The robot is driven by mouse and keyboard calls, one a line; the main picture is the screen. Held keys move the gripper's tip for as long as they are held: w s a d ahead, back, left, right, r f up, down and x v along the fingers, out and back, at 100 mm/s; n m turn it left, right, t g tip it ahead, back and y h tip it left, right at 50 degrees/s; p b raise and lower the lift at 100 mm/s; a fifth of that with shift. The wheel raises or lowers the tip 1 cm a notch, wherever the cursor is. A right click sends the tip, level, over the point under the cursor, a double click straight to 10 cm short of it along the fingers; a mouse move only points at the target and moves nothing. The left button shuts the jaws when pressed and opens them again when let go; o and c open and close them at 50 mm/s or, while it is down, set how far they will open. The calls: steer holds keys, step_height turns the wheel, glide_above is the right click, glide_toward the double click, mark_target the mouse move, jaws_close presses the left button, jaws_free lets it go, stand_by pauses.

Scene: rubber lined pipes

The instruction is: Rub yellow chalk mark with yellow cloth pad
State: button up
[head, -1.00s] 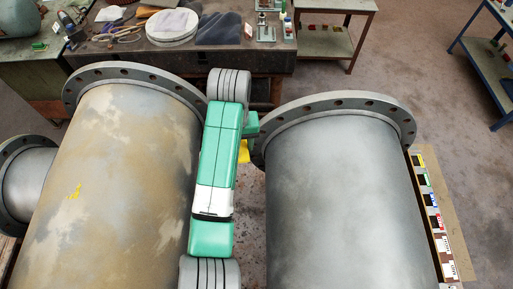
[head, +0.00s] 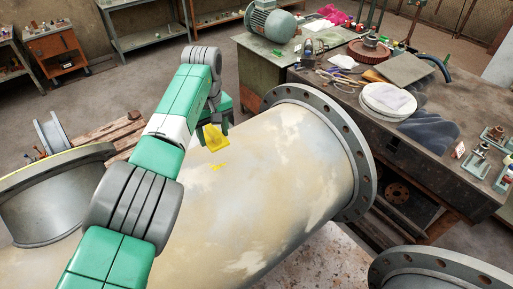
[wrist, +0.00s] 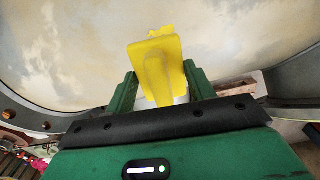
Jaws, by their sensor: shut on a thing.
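The yellow cloth pad (head: 214,140) has a flat face and a handle, and it also shows in the wrist view (wrist: 155,52). My gripper (wrist: 158,84) is shut on the pad's handle, with a green finger on each side. The yellow chalk mark (head: 217,166) is a small smear on the upper side of the large worn pipe (head: 285,165). In the head view the pad is just above the mark. In the wrist view the mark (wrist: 161,31) peeks out past the pad's far edge, and the pad covers part of it. I cannot tell whether the pad touches the pipe.
The pipe's bolted flange (head: 361,170) faces a cluttered workbench (head: 425,150) at the right. Another flange (head: 440,273) is at the lower right. A flanged pipe opening (head: 55,200) stands at the left. A green motor (head: 271,22) sits on a cabinet behind.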

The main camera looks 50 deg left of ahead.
steer(key=shift+s+a+r, duration=0.1)
steer(key=shift+s+a, duration=0.35)
